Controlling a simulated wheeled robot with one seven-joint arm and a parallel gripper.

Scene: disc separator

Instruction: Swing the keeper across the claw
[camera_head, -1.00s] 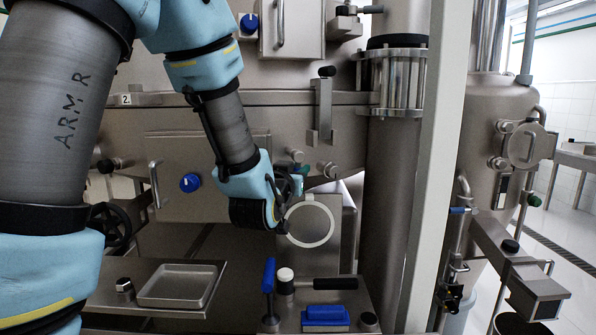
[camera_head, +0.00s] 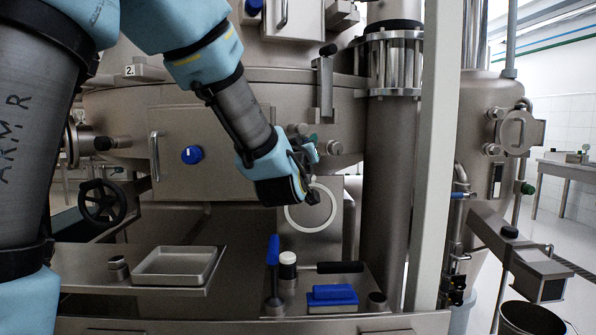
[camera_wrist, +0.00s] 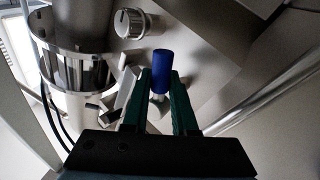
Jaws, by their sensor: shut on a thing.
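My gripper (camera_head: 312,154) is at the front of the steel vessel, just above a pale ring (camera_head: 310,208). In the wrist view, the two green fingers (camera_wrist: 161,84) close on either side of a blue cylindrical grip (camera_wrist: 161,68). A short bright metal piece (camera_wrist: 160,98) shows between the fingers. The blue grip is hidden behind the wrist in the head view. A bent metal bracket (camera_wrist: 124,92) lies just left of the fingers in the wrist view. I cannot tell which metal parts are the keeper and the claw.
A round steel knob (camera_wrist: 130,22) and a flanged column (camera_wrist: 72,62) stand near the gripper. A bracket with a black knob (camera_head: 325,82) is above it. Below are a shallow tray (camera_head: 178,266), a blue-handled tool (camera_head: 273,252) and a blue block (camera_head: 332,294).

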